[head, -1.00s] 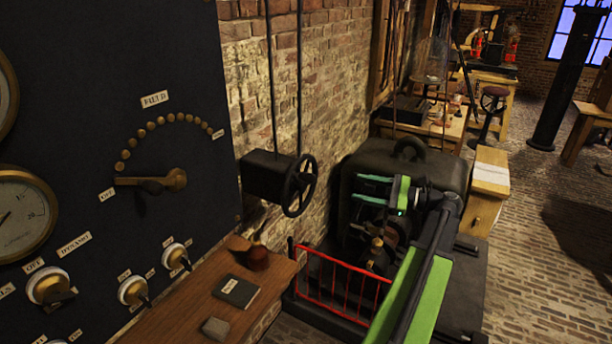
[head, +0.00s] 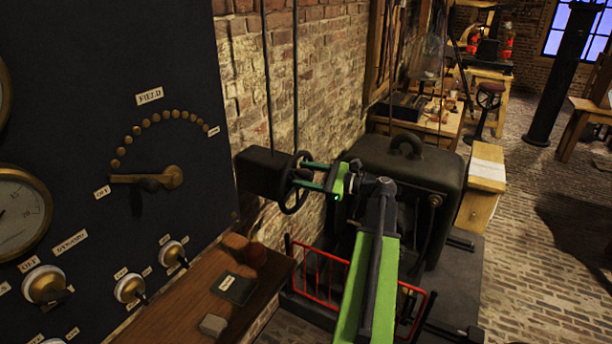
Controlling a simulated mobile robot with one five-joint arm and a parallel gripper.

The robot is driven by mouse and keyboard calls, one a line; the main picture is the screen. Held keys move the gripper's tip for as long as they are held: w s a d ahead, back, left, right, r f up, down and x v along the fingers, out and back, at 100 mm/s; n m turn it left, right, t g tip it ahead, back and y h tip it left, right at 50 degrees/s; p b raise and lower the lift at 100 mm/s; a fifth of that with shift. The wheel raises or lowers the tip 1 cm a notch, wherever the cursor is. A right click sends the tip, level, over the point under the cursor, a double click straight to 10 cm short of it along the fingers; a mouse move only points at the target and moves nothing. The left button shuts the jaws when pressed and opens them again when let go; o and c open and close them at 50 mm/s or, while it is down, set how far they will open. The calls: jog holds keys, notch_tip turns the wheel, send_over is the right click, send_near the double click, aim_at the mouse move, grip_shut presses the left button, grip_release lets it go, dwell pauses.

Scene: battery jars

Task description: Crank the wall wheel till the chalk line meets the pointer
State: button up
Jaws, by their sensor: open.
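The wall wheel (head: 288,196) is a dark spoked handwheel on the right end of a black box (head: 262,172) fixed to the brick wall. My gripper (head: 300,174) is at the wheel's right side, its two green-tipped fingers pointing left. The fingers are apart and overlap the wheel's right rim in the picture. I cannot tell whether they touch the rim or straddle it. No chalk line or pointer can be made out at this size.
A black switchboard (head: 100,100) with gauges and knobs fills the left. A wooden shelf (head: 185,310) below holds a dark book (head: 235,288) and small blocks. A red railing (head: 318,276) and a large black machine (head: 400,160) stand behind my arm. Brick floor is open at right.

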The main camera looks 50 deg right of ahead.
jog(key=shift+c, duration=0.3)
grip_shut()
dwell(1.1)
